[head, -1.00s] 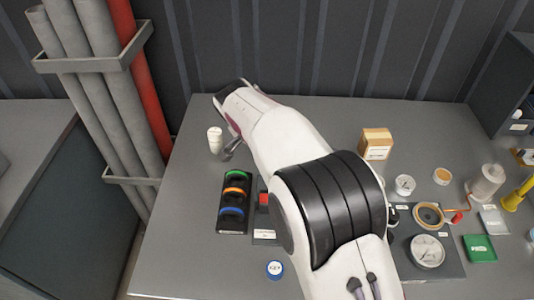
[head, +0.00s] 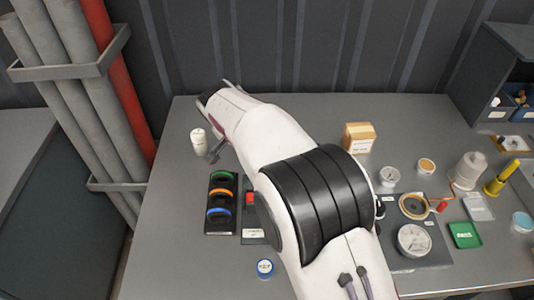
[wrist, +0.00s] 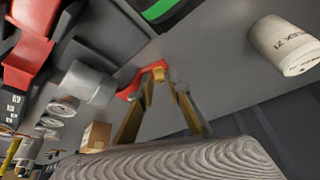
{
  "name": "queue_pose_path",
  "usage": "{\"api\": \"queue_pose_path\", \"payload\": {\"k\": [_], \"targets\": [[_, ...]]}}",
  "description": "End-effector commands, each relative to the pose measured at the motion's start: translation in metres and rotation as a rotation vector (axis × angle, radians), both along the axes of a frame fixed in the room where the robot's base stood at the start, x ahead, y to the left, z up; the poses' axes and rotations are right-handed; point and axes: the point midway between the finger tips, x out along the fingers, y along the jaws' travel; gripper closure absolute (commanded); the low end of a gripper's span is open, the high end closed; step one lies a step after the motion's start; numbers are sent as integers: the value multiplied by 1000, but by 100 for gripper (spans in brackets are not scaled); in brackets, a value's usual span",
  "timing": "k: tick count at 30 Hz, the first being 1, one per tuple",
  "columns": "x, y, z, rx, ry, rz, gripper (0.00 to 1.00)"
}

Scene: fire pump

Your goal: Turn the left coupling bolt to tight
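My gripper (wrist: 165,86) shows in the wrist view, its two brownish fingers angled toward each other with a gap between the tips. A red curved part (wrist: 128,91), seemingly the coupling, shows at the fingertips beside a large grey cylinder (wrist: 92,83). A small brass-coloured piece (wrist: 158,73), possibly the left coupling bolt, shows at the fingertips. I cannot tell whether the fingers touch or grip it. In the head view my arm hides the coupling, and only a grey end of the gripper (head: 215,152) shows near a white cup (head: 198,142).
The white cup also shows in the wrist view (wrist: 286,46). A dark rack (head: 209,226) with green, orange and blue rings stands left of a red block (head: 250,197). A cardboard box (head: 359,137) and gauges (head: 414,240) are on the right.

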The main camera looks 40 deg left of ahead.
Motion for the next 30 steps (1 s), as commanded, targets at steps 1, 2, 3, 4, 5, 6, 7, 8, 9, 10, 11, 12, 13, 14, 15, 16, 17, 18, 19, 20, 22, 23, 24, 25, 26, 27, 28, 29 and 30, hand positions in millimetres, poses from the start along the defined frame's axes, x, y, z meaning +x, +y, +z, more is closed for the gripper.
{"api": "queue_pose_path", "payload": {"k": [1,2,3,4,5,6,7,8,9,10,11,12,13,14,15,16,17,18,19,20,22,23,24,25,26,27,28,29,30], "targets": [[0,-1,0,0,0,15,83],[0,-1,0,1,0,26,83],[0,-1,0,-1,0,43,83],[0,-1,0,0,0,55,83],[0,-1,0,-1,0,69,83],[0,-1,0,0,0,87,83],[1,-1,0,0,0,100,83],[0,-1,0,0,0,114,83],[0,-1,0,0,0,132,83],[0,-1,0,0,0,145,83],[0,-1,0,0,1,159,83],[1,-1,0,0,0,178,83],[1,-1,0,0,0,190,83],[1,-2,0,0,0,204,83],[1,-2,0,-1,1,219,83],[1,-2,0,-1,1,232,83],[1,-2,0,1,0,244,83],[1,-2,0,1,0,261,83],[1,-2,0,1,0,273,83],[1,-2,0,0,0,286,83],[1,-2,0,0,0,313,83],[1,-2,0,1,0,325,83],[1,-2,0,1,0,340,83],[1,-2,0,0,0,353,83],[1,-2,0,0,0,363,83],[1,-2,0,0,0,379,83],[1,-2,0,0,0,389,83],[1,-2,0,1,0,401,83],[1,-3,0,0,0,415,83]]}}
